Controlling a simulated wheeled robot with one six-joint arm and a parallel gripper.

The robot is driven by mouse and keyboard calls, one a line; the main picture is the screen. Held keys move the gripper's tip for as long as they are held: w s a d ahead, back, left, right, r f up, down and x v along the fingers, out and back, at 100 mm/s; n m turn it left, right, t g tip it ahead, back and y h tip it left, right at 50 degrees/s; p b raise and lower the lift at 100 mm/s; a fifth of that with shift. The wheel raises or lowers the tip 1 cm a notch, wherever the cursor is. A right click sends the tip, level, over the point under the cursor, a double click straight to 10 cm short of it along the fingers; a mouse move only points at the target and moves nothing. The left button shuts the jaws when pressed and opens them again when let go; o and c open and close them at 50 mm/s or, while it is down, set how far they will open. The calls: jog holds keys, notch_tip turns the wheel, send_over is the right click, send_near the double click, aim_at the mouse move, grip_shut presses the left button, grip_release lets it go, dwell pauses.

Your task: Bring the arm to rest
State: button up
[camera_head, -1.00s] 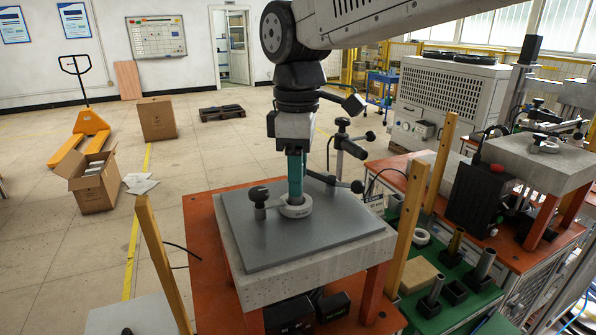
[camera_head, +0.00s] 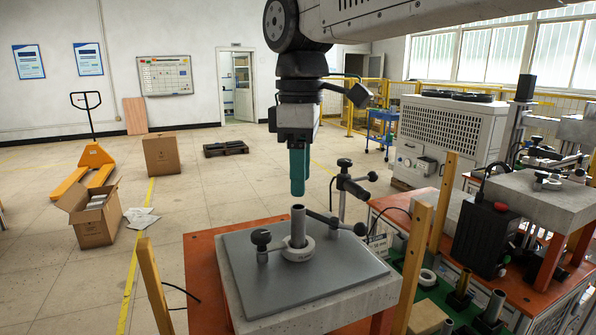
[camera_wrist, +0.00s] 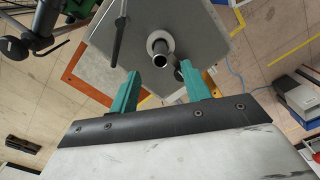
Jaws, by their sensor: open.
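My gripper (camera_head: 298,172) has teal fingers and hangs pointing down above the grey plate (camera_head: 345,283). In the wrist view my gripper (camera_wrist: 159,88) is open, with a clear gap between its fingers and nothing held. Below it a grey metal tube (camera_head: 298,226) stands upright in a white ring (camera_head: 297,251) on the plate. The fingertips are apart from the tube and above its top. In the wrist view the tube (camera_wrist: 159,56) shows between and beyond the fingertips.
A black-knobbed clamp post (camera_head: 345,185) with a horizontal arm stands just behind the plate. Wooden posts (camera_head: 154,280) flank the station. A second concrete-topped station (camera_head: 528,200) and a black box (camera_head: 483,235) stand at right.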

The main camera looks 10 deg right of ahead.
jog(key=s+d+f+m, duration=0.7)
jog(key=s+d, duration=0.2)
jog(key=d, duration=0.1)
jog(key=s+d+f+m+t, duration=0.1)
jog(key=s+d+f+m, duration=0.7)
jog(key=s+d, duration=0.2)
jog(key=shift+s+d, duration=0.2)
jog(key=shift+f, duration=0.1)
